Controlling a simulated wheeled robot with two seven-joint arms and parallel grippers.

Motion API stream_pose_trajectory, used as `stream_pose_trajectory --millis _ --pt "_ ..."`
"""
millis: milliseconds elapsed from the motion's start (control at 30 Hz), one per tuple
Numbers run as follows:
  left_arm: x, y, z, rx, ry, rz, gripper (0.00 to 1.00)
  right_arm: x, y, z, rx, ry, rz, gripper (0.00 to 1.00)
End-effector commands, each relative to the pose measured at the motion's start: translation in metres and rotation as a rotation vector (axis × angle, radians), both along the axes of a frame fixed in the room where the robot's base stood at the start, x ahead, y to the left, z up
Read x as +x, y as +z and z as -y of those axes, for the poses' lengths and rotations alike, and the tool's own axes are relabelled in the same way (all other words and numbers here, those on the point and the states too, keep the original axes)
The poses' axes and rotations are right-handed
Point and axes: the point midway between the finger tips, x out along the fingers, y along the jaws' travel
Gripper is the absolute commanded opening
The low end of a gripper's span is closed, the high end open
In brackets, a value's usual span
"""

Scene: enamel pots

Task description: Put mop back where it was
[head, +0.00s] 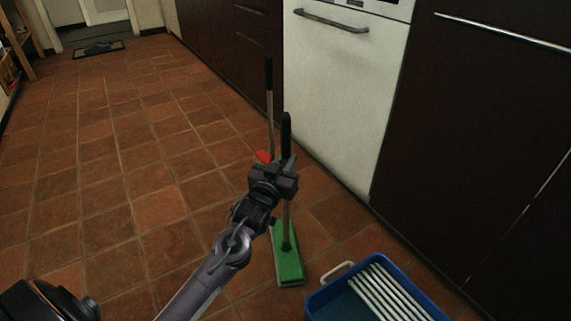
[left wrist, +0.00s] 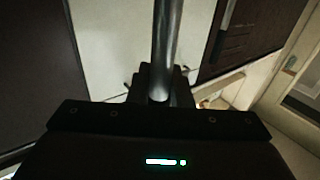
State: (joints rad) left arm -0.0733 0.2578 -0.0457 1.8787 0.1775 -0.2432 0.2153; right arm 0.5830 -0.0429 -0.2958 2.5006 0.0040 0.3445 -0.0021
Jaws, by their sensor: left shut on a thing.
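The mop has a flat green head (head: 288,258), a thin metal pole and a black grip at its top. It stands nearly upright, with its head on or just above the tiled floor; I cannot tell which. My left gripper (head: 284,172) is shut on the pole, below the black grip. In the left wrist view the metal pole (left wrist: 167,45) rises from between the fingers of the left gripper (left wrist: 158,85). The middle of the pole is partly hidden behind the gripper in the head view. My right gripper is not in view.
A blue bin with a white slatted top (head: 385,295) stands at the lower right, close to the mop head. A second stick with a red part (head: 263,157) stands behind the mop by the cabinets. A white oven front (head: 335,90) is at the right. Floor at left is clear.

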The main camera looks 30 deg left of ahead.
Motion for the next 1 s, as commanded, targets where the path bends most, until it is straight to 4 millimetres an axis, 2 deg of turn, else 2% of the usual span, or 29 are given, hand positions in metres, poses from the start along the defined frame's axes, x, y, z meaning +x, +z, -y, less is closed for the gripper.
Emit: stream_pose_trajectory --millis 167,200,367,700,833,933,1000 --pt "0.000 0.001 0.000 0.000 0.000 0.004 0.00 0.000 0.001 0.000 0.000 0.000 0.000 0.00" --pt "0.000 -0.002 0.000 0.000 0.000 0.000 0.20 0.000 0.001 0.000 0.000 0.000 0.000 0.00" --pt "0.000 -0.002 0.000 0.000 0.000 0.000 0.40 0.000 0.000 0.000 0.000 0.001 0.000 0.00" --pt "0.000 0.002 0.000 0.000 0.000 0.001 0.40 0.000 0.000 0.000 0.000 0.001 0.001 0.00" --pt "-0.014 0.002 0.002 0.000 -0.001 -0.004 0.40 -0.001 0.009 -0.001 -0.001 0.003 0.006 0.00" --pt "-0.032 0.003 0.004 -0.001 -0.001 -0.005 0.40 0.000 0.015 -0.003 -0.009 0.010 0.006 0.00" --pt "-0.046 0.003 0.005 -0.002 0.000 -0.006 0.40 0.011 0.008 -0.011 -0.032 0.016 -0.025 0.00"
